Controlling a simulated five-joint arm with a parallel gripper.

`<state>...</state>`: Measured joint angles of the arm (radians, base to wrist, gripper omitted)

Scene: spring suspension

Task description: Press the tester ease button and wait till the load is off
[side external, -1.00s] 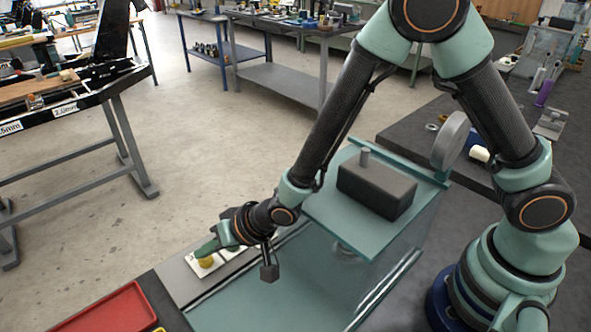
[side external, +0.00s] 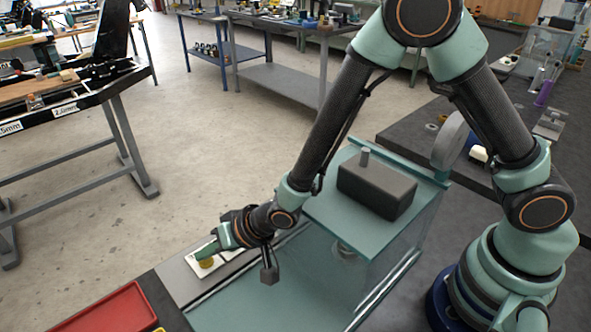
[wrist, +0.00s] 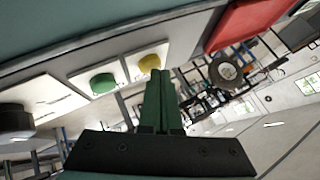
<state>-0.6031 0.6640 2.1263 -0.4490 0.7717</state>
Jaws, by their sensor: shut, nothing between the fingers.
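The tester (side external: 255,300) is a teal frame with a grey control strip along its near left side. On the strip, the wrist view shows a yellow button (wrist: 148,61) and a green button (wrist: 103,83), each on a white plate. The yellow button also shows in the side view (side external: 206,263). My gripper (wrist: 160,76) is shut and empty, its green fingertips at the edge of the yellow button. In the side view my gripper (side external: 206,250) is right over that button; I cannot tell whether it touches. I cannot read the button labels.
A dark block (side external: 376,190) with a small knob sits on the tester's teal upper plate (side external: 335,225). A red tray (side external: 105,310) lies beside the strip at the lower left. A dark round knob (wrist: 14,120) sits further along the strip.

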